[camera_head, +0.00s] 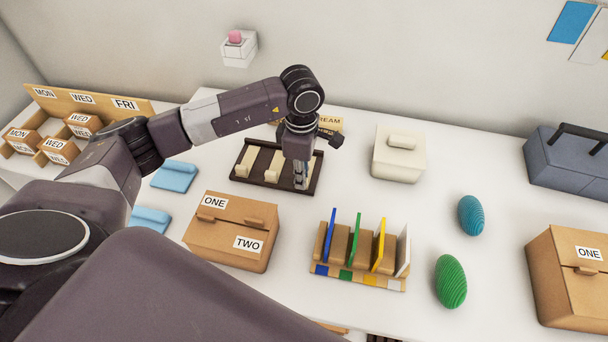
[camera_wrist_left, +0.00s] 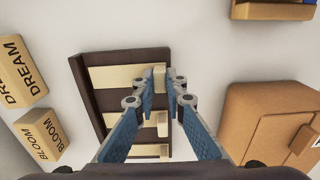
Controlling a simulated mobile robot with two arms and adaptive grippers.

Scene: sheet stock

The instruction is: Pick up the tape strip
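Several cream tape strips (camera_head: 274,166) lie side by side in a dark brown holder (camera_head: 238,177), each with a small raised tab at one end. In the left wrist view the strips (camera_wrist_left: 115,77) lie across the dark holder (camera_wrist_left: 88,104). My left gripper (camera_head: 301,186) points down over the right-hand strip and partly hides it. In the left wrist view the left gripper (camera_wrist_left: 164,78) has its fingertips a small gap apart, with that strip's tab between or just below them; contact cannot be told. My right gripper is not in view.
A cardboard box (camera_head: 222,238) stands in front of the holder, and a slotted rack (camera_head: 345,277) with coloured sheets to its right. A white box (camera_head: 398,155) stands right of the holder. Word blocks (camera_wrist_left: 38,135) lie beside the holder. Green (camera_head: 451,281) and teal (camera_head: 471,215) ovals lie farther right.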

